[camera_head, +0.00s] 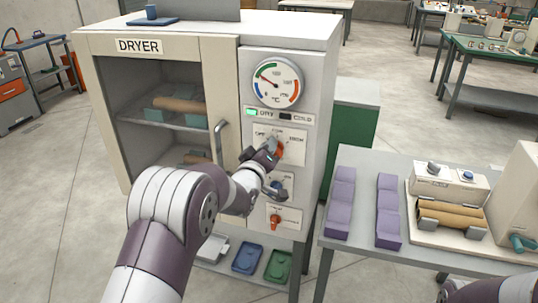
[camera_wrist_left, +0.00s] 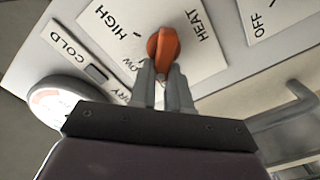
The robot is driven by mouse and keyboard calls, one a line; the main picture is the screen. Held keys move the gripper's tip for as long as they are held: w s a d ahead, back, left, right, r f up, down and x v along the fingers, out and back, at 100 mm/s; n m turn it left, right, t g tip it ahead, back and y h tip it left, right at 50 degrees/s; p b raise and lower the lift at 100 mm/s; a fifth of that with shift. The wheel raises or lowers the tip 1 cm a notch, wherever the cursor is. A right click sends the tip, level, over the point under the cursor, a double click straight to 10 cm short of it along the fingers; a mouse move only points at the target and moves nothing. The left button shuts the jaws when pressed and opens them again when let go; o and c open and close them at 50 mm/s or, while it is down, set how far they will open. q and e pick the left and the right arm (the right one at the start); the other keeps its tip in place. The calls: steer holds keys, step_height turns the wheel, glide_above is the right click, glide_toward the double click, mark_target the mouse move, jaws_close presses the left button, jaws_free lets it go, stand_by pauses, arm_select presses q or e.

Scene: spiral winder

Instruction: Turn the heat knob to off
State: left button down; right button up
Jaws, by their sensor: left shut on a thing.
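The heat knob (camera_wrist_left: 163,45) is orange and sits on a white plate on the dryer's (camera_head: 139,46) control panel. In the left wrist view the plate reads HIGH, LOW and HEAT around the knob. My left gripper (camera_head: 276,146) is shut on the knob, with one grey finger on each side of it in the left wrist view (camera_wrist_left: 162,75). The plate's OFF mark (camera_head: 260,135) shows in the head view, left of the knob. The knob's exact pointing is hard to tell. Part of my right gripper (camera_head: 449,291) shows at the bottom right; its fingers are not clear.
A dial gauge (camera_head: 276,80) sits above, with a lit green DRY lamp. The dryer door handle (camera_head: 218,140) is close left of my left arm. A grey table (camera_head: 362,217) with purple blocks stands right.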

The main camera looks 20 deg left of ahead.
arm_select(q)
steer(key=shift+a+f+n+b, duration=0.15)
steer(key=shift+n+b, duration=0.25)
steer(key=shift+n, duration=0.3)
steer(key=shift+f+n+b, duration=0.1)
steer(key=shift+n+b, duration=0.25)
steer(key=shift+n, duration=0.35)
steer(key=c, duration=1.1)
jaws_free()
steer(key=s, duration=0.4)
steer(key=s+b, duration=0.1)
steer(key=s, duration=0.3)
steer(key=s+b, duration=0.1)
steer(key=s, duration=0.3)
steer(key=shift+s+a, duration=0.25)
steer(key=shift+s, duration=0.1)
